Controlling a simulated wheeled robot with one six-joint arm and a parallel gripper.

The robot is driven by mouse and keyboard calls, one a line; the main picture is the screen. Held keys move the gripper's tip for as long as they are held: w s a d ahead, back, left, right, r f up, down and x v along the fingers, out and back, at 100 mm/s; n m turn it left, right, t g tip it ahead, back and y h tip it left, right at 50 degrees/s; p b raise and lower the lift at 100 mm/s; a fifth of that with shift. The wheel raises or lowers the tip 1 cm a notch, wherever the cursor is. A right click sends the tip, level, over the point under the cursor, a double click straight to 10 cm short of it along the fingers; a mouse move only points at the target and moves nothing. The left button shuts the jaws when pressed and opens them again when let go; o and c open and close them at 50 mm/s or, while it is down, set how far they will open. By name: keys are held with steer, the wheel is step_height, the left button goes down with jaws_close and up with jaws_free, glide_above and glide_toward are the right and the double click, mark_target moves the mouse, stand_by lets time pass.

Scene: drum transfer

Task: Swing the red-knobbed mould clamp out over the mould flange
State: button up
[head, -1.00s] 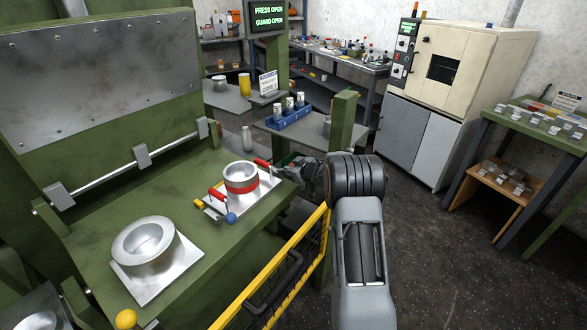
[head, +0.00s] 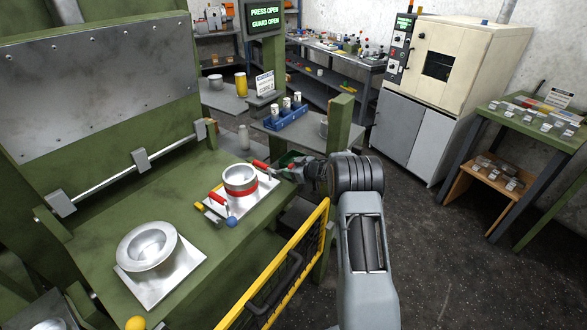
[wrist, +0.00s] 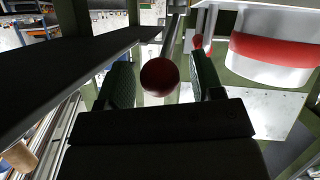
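The mould (head: 240,178) is a silver cup with a red band on a light flange plate (head: 262,190) on the green press bed. It also shows at the upper right of the wrist view (wrist: 280,50). A red clamp part (head: 260,165) reaches out from the mould's far right side, at my gripper's fingertips. In the wrist view a dark red round knob (wrist: 160,77) sits between the two fingers, with gaps on both sides. My gripper (head: 287,171) is open around it, right of the mould. Another red handle (head: 216,189) and a blue knob (head: 231,221) are at the near side.
A wide silver part (head: 147,245) on a square plate stands nearer on the bed. A yellow guard rail (head: 285,265) runs along the bed's right side, close to my arm. A green post (head: 339,122) stands behind my gripper. A yellow-ended handle (head: 199,206) lies left of the mould.

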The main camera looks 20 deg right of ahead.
steer(key=v, duration=1.4)
steer(key=shift+c, duration=0.2)
